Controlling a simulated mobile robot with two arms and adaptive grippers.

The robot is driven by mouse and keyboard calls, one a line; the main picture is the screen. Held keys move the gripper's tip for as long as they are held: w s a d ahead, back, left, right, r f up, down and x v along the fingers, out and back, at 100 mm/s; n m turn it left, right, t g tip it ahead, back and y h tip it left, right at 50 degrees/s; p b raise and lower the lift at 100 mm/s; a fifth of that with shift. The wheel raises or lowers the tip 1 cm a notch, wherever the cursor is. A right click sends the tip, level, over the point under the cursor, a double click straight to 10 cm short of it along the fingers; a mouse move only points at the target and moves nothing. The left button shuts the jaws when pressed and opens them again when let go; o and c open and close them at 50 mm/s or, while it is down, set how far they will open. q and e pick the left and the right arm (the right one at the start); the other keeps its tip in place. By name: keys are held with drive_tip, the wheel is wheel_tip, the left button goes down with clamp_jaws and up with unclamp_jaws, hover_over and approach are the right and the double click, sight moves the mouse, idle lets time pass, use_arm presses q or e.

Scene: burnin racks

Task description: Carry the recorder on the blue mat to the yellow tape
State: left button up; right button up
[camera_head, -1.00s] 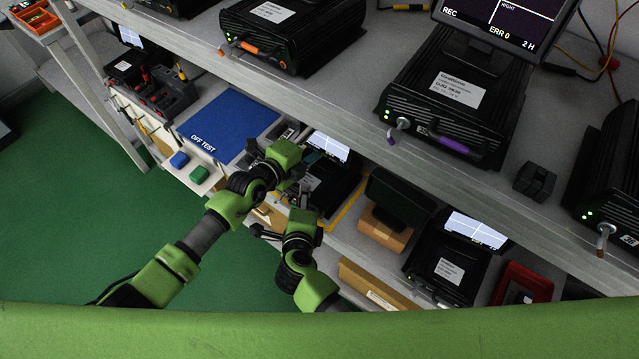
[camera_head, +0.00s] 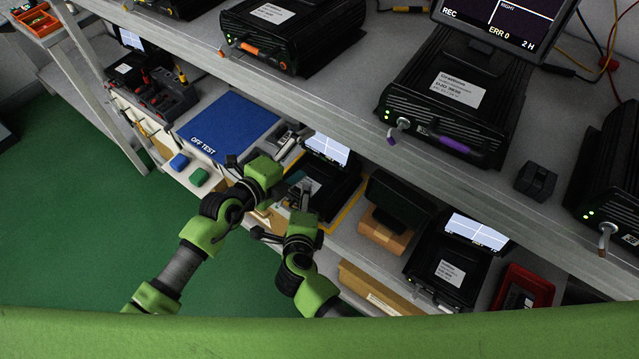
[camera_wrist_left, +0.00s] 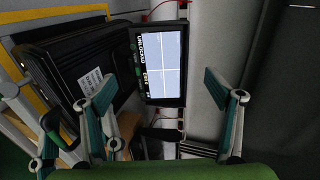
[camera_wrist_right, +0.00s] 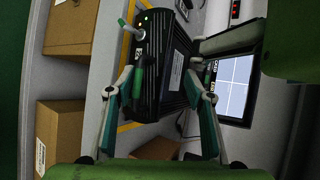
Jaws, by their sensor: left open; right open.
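The blue mat (camera_head: 226,122), lettered OFF TEST, lies on the lower shelf at the left with nothing on it. A black recorder (camera_head: 336,190) with a lit screen (camera_head: 327,150) stands inside the yellow tape (camera_head: 349,212), right of the mat. The recorder (camera_wrist_left: 82,62) and tape (camera_wrist_left: 22,66) also show in the left wrist view, where the screen reads UNLOCKED. My left gripper (camera_head: 262,150) is open and empty at the recorder's left side. My right gripper (camera_head: 284,212) is open at its front; its fingers flank the recorder (camera_wrist_right: 160,75) in the right wrist view.
Another recorder with a screen (camera_head: 447,270) and a brown box with a dark monitor (camera_head: 385,232) stand to the right. The upper shelf (camera_head: 330,100), carrying larger recorders, overhangs the back.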

drive_tip(key=shift+s, duration=0.1)
use_arm(q)
drive_tip(key=v, duration=0.5)
drive_tip(key=shift+s+a, duration=0.1)
drive_tip(key=shift+s, duration=0.05)
use_arm(e)
drive_tip(key=v, duration=1.2)
